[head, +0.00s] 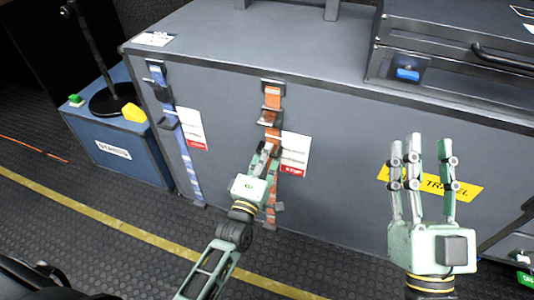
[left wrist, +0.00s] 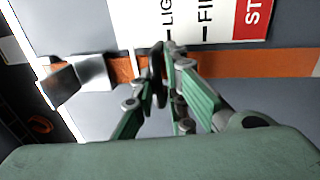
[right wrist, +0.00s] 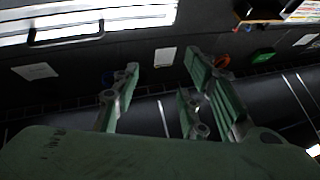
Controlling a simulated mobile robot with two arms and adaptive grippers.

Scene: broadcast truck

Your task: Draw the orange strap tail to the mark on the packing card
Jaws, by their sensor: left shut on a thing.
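The orange strap (head: 272,98) runs down the front of the grey case through dark metal buckles. My left gripper (head: 266,150) is shut on the orange strap just below the buckle; the left wrist view shows its fingers closed on the strap (left wrist: 268,63) beside the buckle (left wrist: 78,78). The packing card (head: 294,152), white with a red lower band, is fixed to the case right beside the strap; it also shows in the left wrist view (left wrist: 205,18). The mark itself is too small to tell. My right gripper (head: 422,150) is raised, open and empty, in front of the case.
A blue strap (head: 183,150) with its own card (head: 191,128) is on the case's left. A blue box (head: 120,150) with a lamp-like stand stands further left. A yellow label (head: 460,190) is behind my right gripper. The floor in front is clear.

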